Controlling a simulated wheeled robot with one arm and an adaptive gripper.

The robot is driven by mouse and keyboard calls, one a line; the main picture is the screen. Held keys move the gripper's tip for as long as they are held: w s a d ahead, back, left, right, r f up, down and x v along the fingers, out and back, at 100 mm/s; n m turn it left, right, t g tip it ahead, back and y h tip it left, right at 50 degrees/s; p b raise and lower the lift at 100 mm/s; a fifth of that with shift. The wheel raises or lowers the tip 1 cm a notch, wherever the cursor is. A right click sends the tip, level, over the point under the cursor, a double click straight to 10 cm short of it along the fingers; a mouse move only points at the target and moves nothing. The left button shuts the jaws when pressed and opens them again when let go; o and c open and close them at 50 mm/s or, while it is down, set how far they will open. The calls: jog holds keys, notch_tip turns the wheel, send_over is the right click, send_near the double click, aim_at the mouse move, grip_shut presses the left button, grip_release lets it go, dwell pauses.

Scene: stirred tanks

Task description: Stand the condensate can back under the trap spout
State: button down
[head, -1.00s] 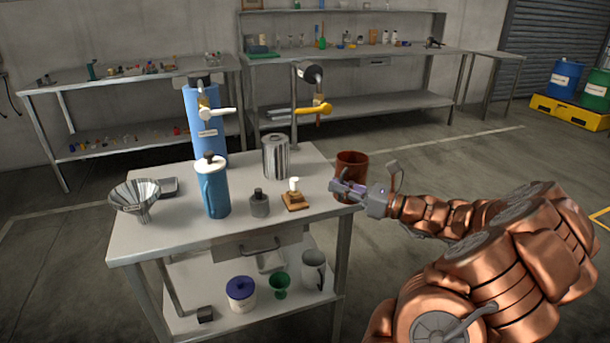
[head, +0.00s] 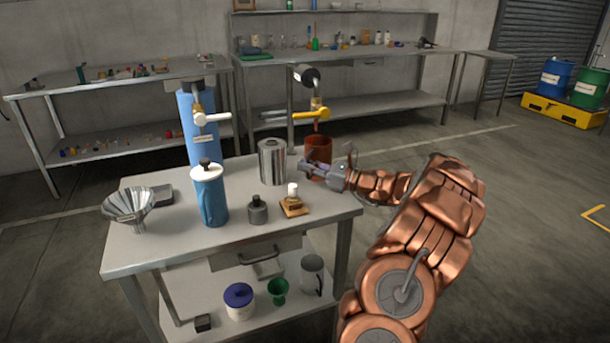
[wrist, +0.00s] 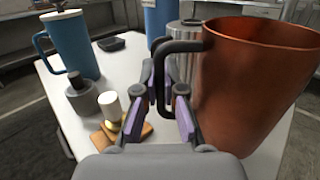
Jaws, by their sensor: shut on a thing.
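A copper-brown can (head: 318,150) with a dark handle is at the table's back right corner. It is large and upright in the wrist view (wrist: 255,85). My gripper (head: 308,168) is shut on its handle, which shows between the fingers in the wrist view (wrist: 163,92). In the head view the can appears below a copper spout (head: 316,126) with a yellow-handled valve (head: 310,113). I cannot tell whether its base touches the table or is exactly in line with the spout. The gripper hides its lower part.
The table (head: 160,252) holds a steel canister (head: 272,162), a blue jug (head: 210,196), a grey bottle (head: 257,211), a white-topped piece on a wooden base (head: 293,203) and a funnel (head: 130,206). A white-handled valve (head: 212,119) is farther left.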

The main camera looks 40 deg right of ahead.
aim_at(311, 177)
jog(key=shift+w+d+f, duration=0.1)
jog(key=shift+w+f, duration=0.15)
jog(key=shift+f, duration=0.35)
jog(key=shift+w+d+f, duration=0.1)
jog(key=shift+w+f, duration=0.15)
jog(key=shift+f, duration=0.35)
jog(key=shift+w+d+f, duration=0.1)
jog(key=shift+w+f, duration=0.15)
jog(key=shift+f, duration=0.35)
jog(key=shift+a+f, duration=0.1)
jog(key=shift+f, duration=0.05)
jog(key=c, duration=1.3)
grip_release()
jog(key=shift+s+d, duration=0.2)
jog(key=shift+s, duration=0.1)
jog(key=v, duration=1.1)
jog(key=shift+s, duration=0.2)
